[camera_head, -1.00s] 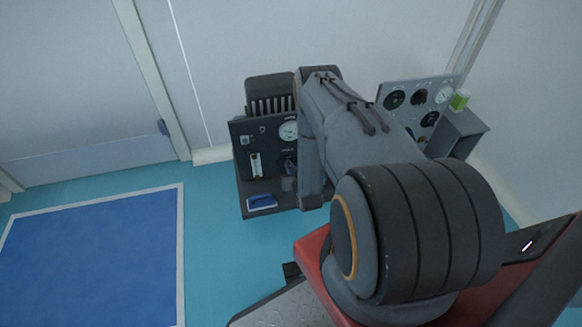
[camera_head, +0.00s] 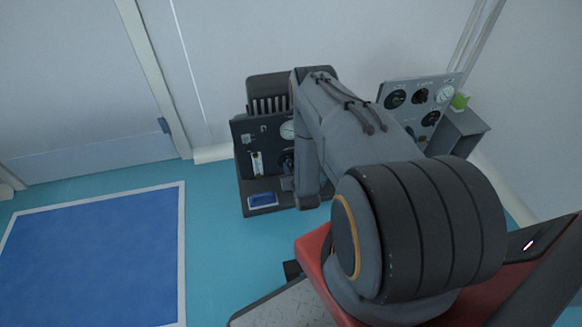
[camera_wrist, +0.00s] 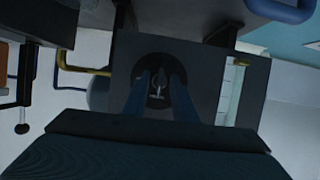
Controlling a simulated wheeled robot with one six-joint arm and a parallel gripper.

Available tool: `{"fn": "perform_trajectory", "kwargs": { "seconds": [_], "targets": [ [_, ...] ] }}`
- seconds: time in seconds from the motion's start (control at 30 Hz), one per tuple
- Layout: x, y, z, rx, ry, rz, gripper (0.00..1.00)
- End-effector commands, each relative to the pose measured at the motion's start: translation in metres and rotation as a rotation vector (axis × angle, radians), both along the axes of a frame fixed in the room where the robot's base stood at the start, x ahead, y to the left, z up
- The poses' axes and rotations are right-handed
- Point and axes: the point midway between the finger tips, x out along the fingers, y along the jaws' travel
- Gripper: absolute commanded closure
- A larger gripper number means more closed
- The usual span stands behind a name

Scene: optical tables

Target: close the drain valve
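In the wrist view, a small round dark valve fitting (camera_wrist: 157,85) with a pale T-shaped handle sits on a dark panel face (camera_wrist: 122,80). No label is readable, so I cannot tell if it is the drain valve. My gripper (camera_wrist: 159,84) points at it, with its two dark blue fingers apart, one on each side of the handle. No contact between fingers and handle is clear. In the head view, my arm covers the right part of the dark control panel (camera_head: 242,140), and my gripper is mostly hidden there.
The dark panel's stand carries a blue-screened device (camera_head: 262,200). A yellow pipe (camera_wrist: 84,70) lies left of the panel in the wrist view. A blue mat (camera_head: 90,260) covers open floor.

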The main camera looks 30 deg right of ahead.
Motion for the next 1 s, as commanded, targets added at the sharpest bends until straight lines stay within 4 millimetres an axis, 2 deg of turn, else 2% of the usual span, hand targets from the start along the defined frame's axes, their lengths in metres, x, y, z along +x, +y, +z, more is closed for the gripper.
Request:
{"fn": "perform_trajectory", "kwargs": {
  "seconds": [0.27,0.37,0.7,0.83,1.0],
  "targets": [
    [-0.002,0.0,0.001,0.001,0.0,0.0,0.75],
    [-0.011,0.003,0.005,0.001,0.001,0.0,0.75],
    [-0.057,0.017,0.025,0.0,0.001,0.0,0.75],
    [-0.067,0.019,0.029,0.0,0.001,0.0,0.75],
    [-0.069,0.02,0.03,0.0,-0.001,0.0,0.75]
  ]
}}
